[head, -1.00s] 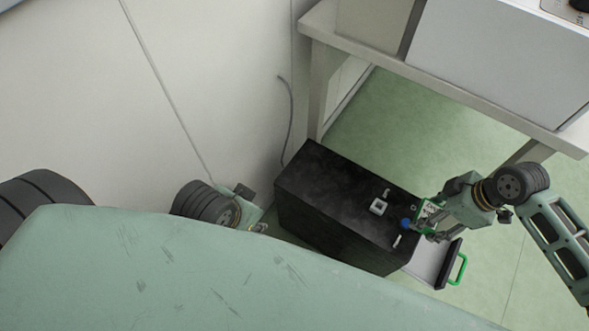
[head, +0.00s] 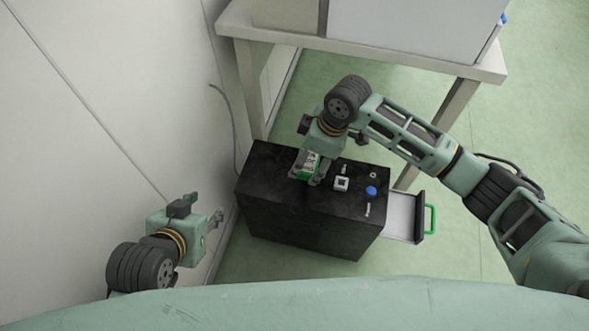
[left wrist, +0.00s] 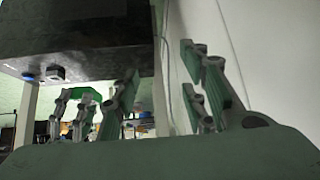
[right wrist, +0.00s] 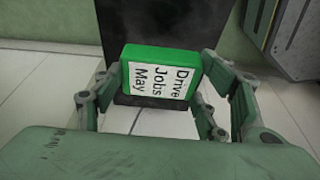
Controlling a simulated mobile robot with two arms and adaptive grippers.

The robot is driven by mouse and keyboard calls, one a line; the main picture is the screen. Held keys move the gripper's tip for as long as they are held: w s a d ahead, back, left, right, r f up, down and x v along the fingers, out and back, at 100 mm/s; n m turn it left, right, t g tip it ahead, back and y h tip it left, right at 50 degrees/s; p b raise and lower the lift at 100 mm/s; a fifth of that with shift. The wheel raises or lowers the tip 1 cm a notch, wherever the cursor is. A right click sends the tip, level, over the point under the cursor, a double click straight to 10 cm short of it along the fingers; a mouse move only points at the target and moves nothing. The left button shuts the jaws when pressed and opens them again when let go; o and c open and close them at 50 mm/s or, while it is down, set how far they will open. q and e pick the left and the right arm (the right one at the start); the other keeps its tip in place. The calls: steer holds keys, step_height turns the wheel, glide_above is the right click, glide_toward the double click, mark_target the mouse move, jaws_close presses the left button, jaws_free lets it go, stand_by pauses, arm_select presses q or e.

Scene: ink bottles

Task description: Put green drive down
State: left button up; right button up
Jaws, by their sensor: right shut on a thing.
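The green drive (right wrist: 162,75) has a white label reading "Drive Jobs May". My right gripper (head: 308,172) is shut on it. The drive also shows in the head view (head: 304,163), at the left part of the black cabinet's top (head: 272,160). I cannot tell whether it touches the top. In the right wrist view the fingers (right wrist: 160,95) are on both sides of the drive. My left gripper (head: 215,217) is empty, left of the cabinet near the wall. Its fingers (left wrist: 165,80) stand apart in the left wrist view.
A white square ring (head: 341,184), a blue round piece (head: 371,191) and small parts lie on the cabinet's right half. A drawer (head: 404,216) with a green handle (head: 430,220) is out at the right. A white table (head: 370,48) stands behind; the wall is left.

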steer(key=a, duration=0.1)
steer(key=w+a+f, duration=0.1)
steer(key=a+f+b, duration=0.1)
steer(key=shift+w+a+f, duration=0.1)
steer(key=shift+w+a, duration=0.05)
steer(key=shift+w, duration=0.2)
step_height(320, 180, down, 4)
steer(key=shift+r+b, duration=0.1)
steer(key=shift+b, duration=0.85)
arm_select(q)
steer(key=w+d+r+t+h, duration=0.1)
steer(key=w+d+r+t, duration=0.1)
steer(key=w+r+t, duration=0.2)
steer(key=w+d+r+t+h, duration=0.1)
steer(key=w+r+t, duration=0.3)
steer(key=r, duration=0.5)
steer(key=shift+w+d+r+t, duration=0.15)
steer(key=shift+w+d+t, duration=0.2)
steer(key=shift+d, duration=0.2)
arm_select(e)
steer(key=shift+f, duration=0.25)
steer(key=o, duration=1.3)
steer(key=shift+c, duration=0.2)
steer(key=shift+r, duration=0.1)
